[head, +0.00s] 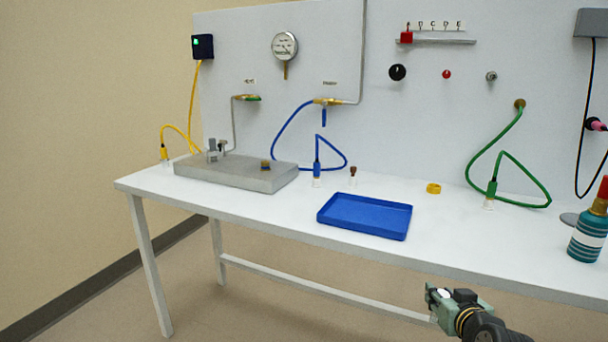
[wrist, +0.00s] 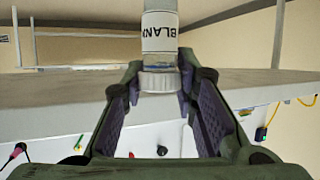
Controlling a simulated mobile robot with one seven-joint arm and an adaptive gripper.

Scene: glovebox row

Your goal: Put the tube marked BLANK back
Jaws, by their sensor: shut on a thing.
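My gripper (head: 434,300) is in front of the table's front edge, at the lower right of the head view. In the wrist view, my gripper (wrist: 160,82) is shut on a clear tube (wrist: 158,60) with a white label reading BLANK and a pale ribbed cap. The tube is between the finger ends. Its far end is cut off by the top of the picture.
A blue tray (head: 340,221) lies near the table's front edge. A yellow ring (head: 433,188) and a small brown-topped vial (head: 353,174) stand behind it. Blue (head: 346,157) and green (head: 480,155) hoses loop onto the table. A teal striped bottle (head: 588,236) stands at right.

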